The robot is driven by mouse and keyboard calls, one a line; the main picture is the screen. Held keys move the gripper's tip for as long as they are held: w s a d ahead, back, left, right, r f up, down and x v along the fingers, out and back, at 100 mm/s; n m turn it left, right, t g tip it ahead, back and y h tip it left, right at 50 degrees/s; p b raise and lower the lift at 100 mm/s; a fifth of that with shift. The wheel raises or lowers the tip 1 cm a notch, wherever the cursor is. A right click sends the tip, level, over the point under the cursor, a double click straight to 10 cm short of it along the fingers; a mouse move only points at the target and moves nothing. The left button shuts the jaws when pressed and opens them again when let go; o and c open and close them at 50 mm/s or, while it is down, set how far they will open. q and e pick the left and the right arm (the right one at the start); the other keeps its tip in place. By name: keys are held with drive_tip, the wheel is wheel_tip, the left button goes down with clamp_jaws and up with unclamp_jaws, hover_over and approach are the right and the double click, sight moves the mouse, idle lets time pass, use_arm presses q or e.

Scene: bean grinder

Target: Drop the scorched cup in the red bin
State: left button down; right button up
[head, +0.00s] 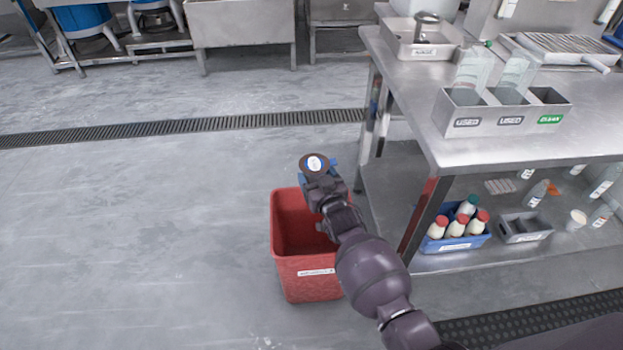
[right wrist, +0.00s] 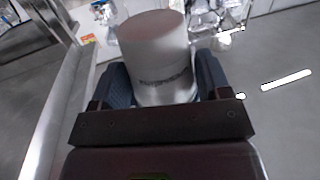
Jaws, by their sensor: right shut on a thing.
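My right gripper (head: 319,178) is shut on a cup, at the far rim of the red bin in the head view. There the cup (head: 314,163) shows as a dark brown round end with a pale centre. In the right wrist view the cup (right wrist: 154,45) is a pale grey cylinder with a faint dark marking, between the blue fingers. The red bin (head: 308,279) stands on the floor with its open top facing up and a white label on its front. My right forearm covers its right side. My left gripper is out of view.
A steel table (head: 455,153) stands to the right of the bin, its red-marked leg close by. On it is a divided steel holder (head: 470,124) with clear containers. A blue crate (head: 455,245) of bottles sits on the lower shelf. The floor at left is clear.

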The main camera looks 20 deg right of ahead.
drive_tip(key=shift+w+f, duration=0.3)
drive_tip(key=shift+f, duration=0.15)
drive_tip(key=shift+f+b, duration=0.35)
drive_tip(key=shift+f, duration=0.05)
use_arm(q)
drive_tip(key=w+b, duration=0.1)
drive_tip(key=b, duration=0.2)
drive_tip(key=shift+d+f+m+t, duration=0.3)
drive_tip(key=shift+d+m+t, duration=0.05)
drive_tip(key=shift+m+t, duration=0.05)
use_arm(e)
wheel_tip(320, 180, down, 5)
drive_tip(key=shift+r, duration=0.1)
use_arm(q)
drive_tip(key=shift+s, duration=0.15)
use_arm(e)
drive_tip(key=o, duration=1.1)
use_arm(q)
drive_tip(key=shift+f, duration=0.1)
